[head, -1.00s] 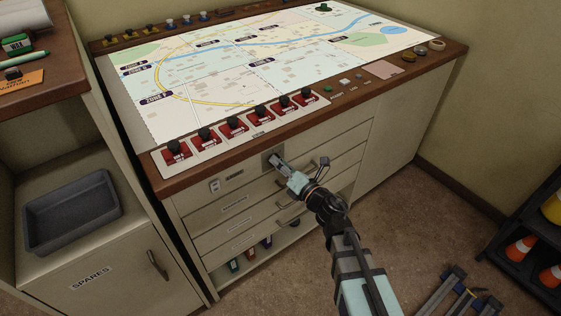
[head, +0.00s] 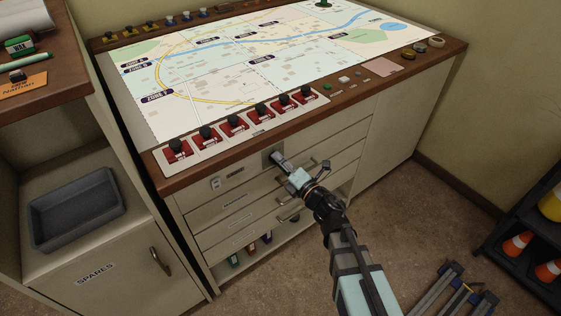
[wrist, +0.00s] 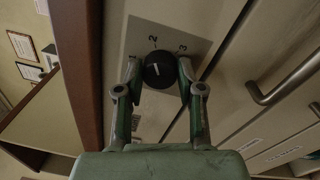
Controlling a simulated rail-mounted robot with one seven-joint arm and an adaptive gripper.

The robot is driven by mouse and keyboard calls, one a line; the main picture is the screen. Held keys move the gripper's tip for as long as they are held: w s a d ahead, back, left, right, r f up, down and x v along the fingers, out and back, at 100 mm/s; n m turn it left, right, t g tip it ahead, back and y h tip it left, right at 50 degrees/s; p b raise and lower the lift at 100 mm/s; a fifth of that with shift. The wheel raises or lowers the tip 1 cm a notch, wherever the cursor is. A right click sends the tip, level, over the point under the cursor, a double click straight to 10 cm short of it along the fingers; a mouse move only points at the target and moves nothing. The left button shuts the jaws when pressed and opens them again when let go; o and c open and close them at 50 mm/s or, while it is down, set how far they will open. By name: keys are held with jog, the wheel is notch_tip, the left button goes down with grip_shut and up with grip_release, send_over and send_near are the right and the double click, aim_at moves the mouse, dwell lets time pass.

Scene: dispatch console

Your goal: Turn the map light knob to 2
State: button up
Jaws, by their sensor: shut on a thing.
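The map light knob (wrist: 160,70) is a round black knob with a short white pointer line, on a grey plate (wrist: 133,32) in the console front. In the wrist view, numbers are printed around it, with 2 above it and 3 to its upper right. The pointer line is nearly upright and seems to point close to the 2. My gripper (wrist: 159,72) is shut on the knob, one finger on each side. In the head view my gripper (head: 279,160) reaches the plate below the counter edge and hides the knob.
The map table (head: 220,75) lies above, with several red switches (head: 235,122) along its front edge. Drawer handles (head: 289,194) stick out below and right of my gripper. A grey bin (head: 75,208) stands at left.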

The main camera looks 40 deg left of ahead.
jog(key=o, duration=1.1)
jog(key=shift+o, duration=0.2)
jog(key=v, duration=0.7)
jog(key=shift+d, duration=0.2)
